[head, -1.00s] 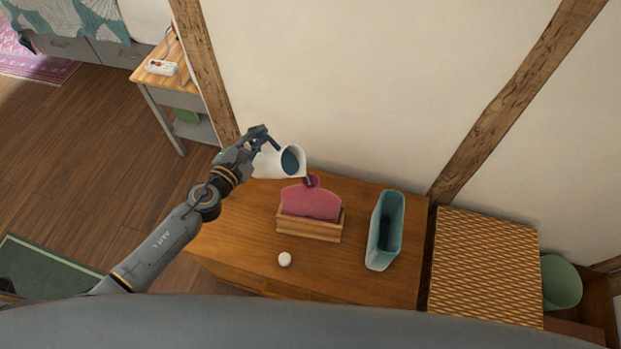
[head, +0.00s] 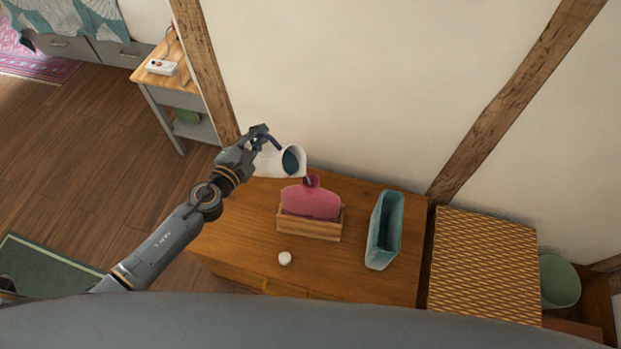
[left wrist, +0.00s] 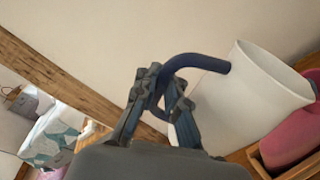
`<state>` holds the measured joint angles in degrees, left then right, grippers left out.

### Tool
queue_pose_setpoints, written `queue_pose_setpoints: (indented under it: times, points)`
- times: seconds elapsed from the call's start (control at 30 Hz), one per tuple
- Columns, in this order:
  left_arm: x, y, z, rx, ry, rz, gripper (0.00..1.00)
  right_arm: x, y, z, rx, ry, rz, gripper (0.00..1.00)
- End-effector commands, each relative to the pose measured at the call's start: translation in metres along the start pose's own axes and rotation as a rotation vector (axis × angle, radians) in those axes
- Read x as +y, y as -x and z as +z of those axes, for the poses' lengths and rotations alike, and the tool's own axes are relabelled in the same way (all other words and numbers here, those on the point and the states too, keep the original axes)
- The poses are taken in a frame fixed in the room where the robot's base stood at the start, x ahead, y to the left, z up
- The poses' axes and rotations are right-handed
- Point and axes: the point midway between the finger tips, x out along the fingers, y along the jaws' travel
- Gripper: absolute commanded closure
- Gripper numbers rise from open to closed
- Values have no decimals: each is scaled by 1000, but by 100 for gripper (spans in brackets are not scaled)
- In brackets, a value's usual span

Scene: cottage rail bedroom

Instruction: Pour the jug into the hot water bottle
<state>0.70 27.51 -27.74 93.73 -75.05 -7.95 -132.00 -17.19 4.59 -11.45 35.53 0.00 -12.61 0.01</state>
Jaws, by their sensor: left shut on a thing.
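The white jug (head: 270,162) with a dark blue handle is tilted, its mouth to the right, and blue shows inside. My left gripper (head: 265,137) is shut on the jug's handle. In the left wrist view, the gripper (left wrist: 163,92) closes around the dark handle beside the white jug (left wrist: 240,107). The pink hot water bottle (head: 311,203) stands in a wooden holder (head: 308,228). Its neck (head: 312,181) is just below and right of the jug's lip. I cannot tell whether they touch or whether liquid flows. The bottle's edge (left wrist: 290,138) shows in the left wrist view. My right gripper is out of view.
A small white round object (head: 285,258) lies on the wooden cabinet top (head: 235,235). An upright teal container (head: 378,247) stands to the right. A woven-topped piece (head: 484,265) adjoins the cabinet, and the wall is close behind. The cabinet's front left is clear.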

Motion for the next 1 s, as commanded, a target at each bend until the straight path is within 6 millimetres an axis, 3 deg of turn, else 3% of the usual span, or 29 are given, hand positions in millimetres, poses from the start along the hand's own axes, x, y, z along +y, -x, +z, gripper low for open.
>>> queue_pose_setpoints:
  times: [1.0]
  points:
    - [5, 1, 10, 0, -61, 10, 100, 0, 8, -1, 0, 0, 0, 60]
